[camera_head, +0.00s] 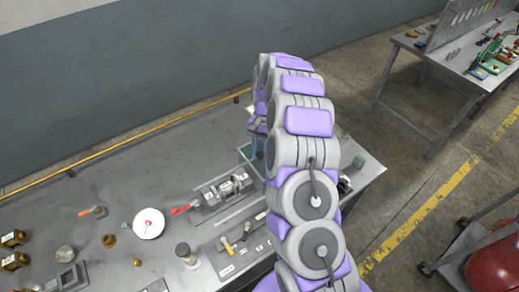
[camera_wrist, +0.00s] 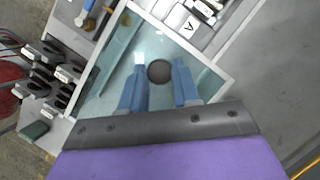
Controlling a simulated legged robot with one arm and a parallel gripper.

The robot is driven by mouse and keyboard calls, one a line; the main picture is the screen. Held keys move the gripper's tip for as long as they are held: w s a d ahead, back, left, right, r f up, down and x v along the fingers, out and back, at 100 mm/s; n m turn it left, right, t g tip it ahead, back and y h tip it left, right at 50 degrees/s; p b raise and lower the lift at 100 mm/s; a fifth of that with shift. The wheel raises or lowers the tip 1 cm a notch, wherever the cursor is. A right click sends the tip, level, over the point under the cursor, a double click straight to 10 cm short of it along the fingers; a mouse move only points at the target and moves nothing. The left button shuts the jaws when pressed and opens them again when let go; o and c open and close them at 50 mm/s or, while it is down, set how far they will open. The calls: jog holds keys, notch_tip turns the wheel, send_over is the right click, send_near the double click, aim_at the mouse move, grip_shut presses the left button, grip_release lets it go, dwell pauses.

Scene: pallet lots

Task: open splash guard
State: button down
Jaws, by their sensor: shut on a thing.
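The splash guard (camera_wrist: 117,68) is a pale green, see-through panel with a light rim, in the middle of the wrist view. A dark round knob (camera_wrist: 158,72) is on it. My gripper (camera_wrist: 161,70) has its two blue fingers on either side of the knob and is shut on it. In the head view my purple and grey arm hides most of the guard; a greenish edge (camera_head: 246,156) shows left of the arm. My gripper's blue part shows just above that edge, with its fingertips hidden.
A small machine with a red handle (camera_head: 182,209) stands on the grey workbench (camera_head: 120,180) left of the arm. A white round dial (camera_head: 148,223) and several small tools lie further left. A green block (camera_wrist: 35,130) and several dark holders (camera_wrist: 50,75) lie left in the wrist view.

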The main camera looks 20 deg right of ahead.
jog(key=c, duration=0.8)
grip_release()
jog(key=shift+w+a, duration=0.1)
jog(key=shift+a, duration=0.05)
jog(key=p+v, duration=0.5)
jog(key=v, duration=1.2)
jog(key=shift+r+p, duration=0.2)
jog(key=shift+p, duration=0.2)
